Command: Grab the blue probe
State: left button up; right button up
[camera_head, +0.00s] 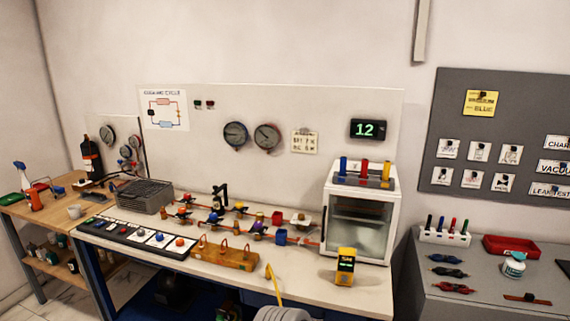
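A blue upright cylinder (343,165), which looks like the blue probe, stands at the left end of a dark holder (352,180) on top of a white glass-fronted cabinet (394,215). A red cylinder (364,170) and a yellow cylinder (386,171) stand to its right in the same holder. Its lower end is hidden in the holder.
The white bench (350,300) carries a pipe rig, a row of switches and a yellow handheld meter (345,266) in front of the cabinet. A grey cabinet (490,300) at right holds a marker rack (444,237) and a red tray (510,246).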

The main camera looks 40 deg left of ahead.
aim_at(343, 159)
jog(key=u, duration=1)
jog(key=i, duration=0.8)
jog(key=u, duration=0.8)
